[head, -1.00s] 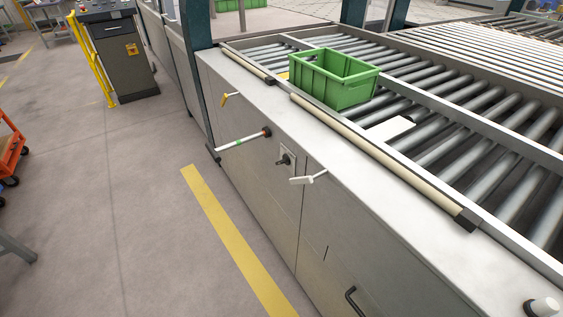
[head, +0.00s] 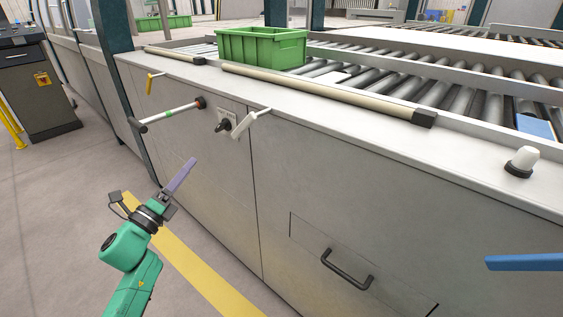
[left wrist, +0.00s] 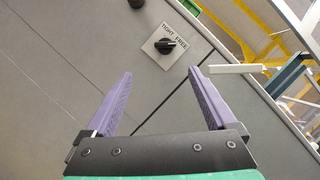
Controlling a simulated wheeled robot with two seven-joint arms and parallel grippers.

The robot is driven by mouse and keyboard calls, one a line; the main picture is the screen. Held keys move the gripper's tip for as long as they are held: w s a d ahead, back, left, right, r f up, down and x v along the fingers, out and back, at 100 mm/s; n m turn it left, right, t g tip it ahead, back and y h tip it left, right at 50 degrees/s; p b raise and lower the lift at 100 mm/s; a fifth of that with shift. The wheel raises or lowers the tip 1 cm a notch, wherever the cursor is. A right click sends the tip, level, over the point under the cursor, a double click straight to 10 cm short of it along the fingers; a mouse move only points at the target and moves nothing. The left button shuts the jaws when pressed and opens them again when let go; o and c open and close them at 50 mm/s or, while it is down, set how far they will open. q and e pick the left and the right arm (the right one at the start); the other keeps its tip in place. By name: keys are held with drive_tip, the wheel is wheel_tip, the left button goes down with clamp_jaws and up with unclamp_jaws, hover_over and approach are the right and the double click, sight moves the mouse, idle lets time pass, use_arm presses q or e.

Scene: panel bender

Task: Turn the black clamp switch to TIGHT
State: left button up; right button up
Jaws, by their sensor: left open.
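The black clamp switch (head: 222,125) is a small knob on a pale plate on the cabinet's front face. In the left wrist view the switch (left wrist: 166,46) sits below the printed words TIGHT and FREE; I cannot tell for sure which word it points to. My left gripper (head: 188,165) is open and empty, below and left of the switch in the head view. Its purple fingers (left wrist: 162,74) show in the left wrist view with the switch ahead, between and beyond the tips, untouched.
A white lever (head: 250,122) sticks out just right of the switch. A white rod (head: 170,114) with a green band and a yellow lever (head: 150,82) stick out to its left. A green crate (head: 262,48) stands on the rollers above. A black handle (head: 347,270) is lower right.

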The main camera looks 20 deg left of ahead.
sight(219, 130)
use_arm(q)
drive_tip(key=shift+m, duration=0.3)
drive_tip(key=x, duration=1)
drive_tip(key=r+x, duration=0.1)
drive_tip(key=x, duration=0.4)
drive_tip(key=shift+s+d+p, duration=0.15)
drive_tip(key=shift+d+p, duration=0.1)
drive_tip(key=shift+p, duration=0.15)
drive_tip(key=c, duration=1.4)
